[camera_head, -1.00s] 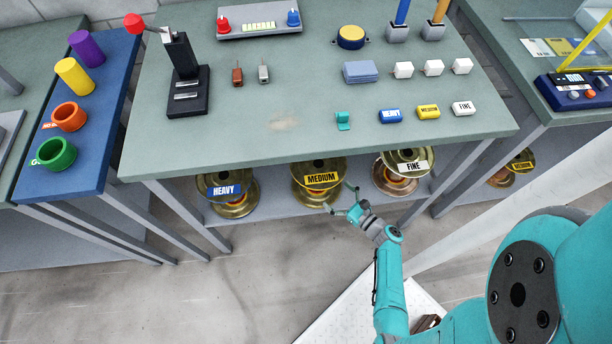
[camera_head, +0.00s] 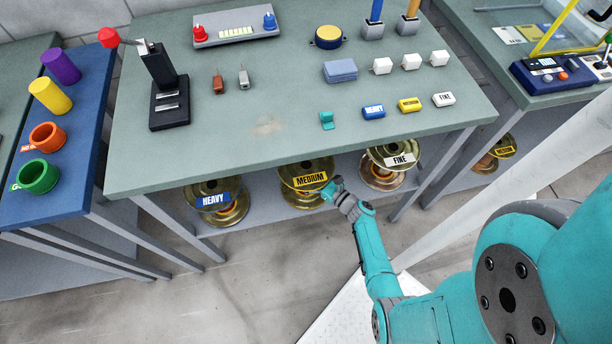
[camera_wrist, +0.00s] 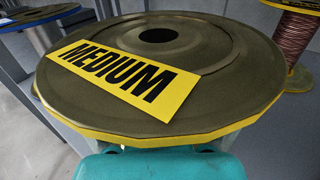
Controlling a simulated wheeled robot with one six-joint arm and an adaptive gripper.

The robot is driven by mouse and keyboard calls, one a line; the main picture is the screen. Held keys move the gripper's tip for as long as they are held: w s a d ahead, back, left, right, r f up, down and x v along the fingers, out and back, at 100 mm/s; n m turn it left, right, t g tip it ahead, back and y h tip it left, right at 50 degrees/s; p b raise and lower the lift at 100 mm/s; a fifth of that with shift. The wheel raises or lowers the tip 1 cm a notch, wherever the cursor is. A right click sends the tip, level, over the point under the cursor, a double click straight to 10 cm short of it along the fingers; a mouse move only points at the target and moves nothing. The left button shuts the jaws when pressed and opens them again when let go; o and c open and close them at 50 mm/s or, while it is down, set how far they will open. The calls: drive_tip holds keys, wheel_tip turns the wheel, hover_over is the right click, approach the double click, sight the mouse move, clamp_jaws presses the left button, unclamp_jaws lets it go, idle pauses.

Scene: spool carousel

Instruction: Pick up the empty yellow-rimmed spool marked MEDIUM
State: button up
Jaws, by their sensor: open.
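A spool with a yellow MEDIUM label (camera_head: 302,166) stands on the shelf under the middle bench. Its brass-coloured top flange has a yellow rim and a dark centre hole, seen close up in the wrist view (camera_wrist: 215,62). The flange hides its core there, so I cannot see whether it is empty. My gripper (camera_head: 332,188) is at the spool's front right edge in the head view. In the wrist view its teal body shows at the bottom, just below the near rim. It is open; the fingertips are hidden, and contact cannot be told.
A HEAVY spool (camera_head: 205,190) stands left and a FINE spool (camera_head: 390,154) right on the same shelf. Another MEDIUM-labelled spool (camera_head: 502,151) sits under the right bench. The green bench top (camera_head: 230,120) overhangs the shelf; bench legs stand at both sides.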

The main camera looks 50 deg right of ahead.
drive_tip(key=shift+w, duration=1.25)
drive_tip(key=c, duration=1.8)
drive_tip(key=shift+c, duration=0.5)
drive_tip(key=shift+r, duration=0.15)
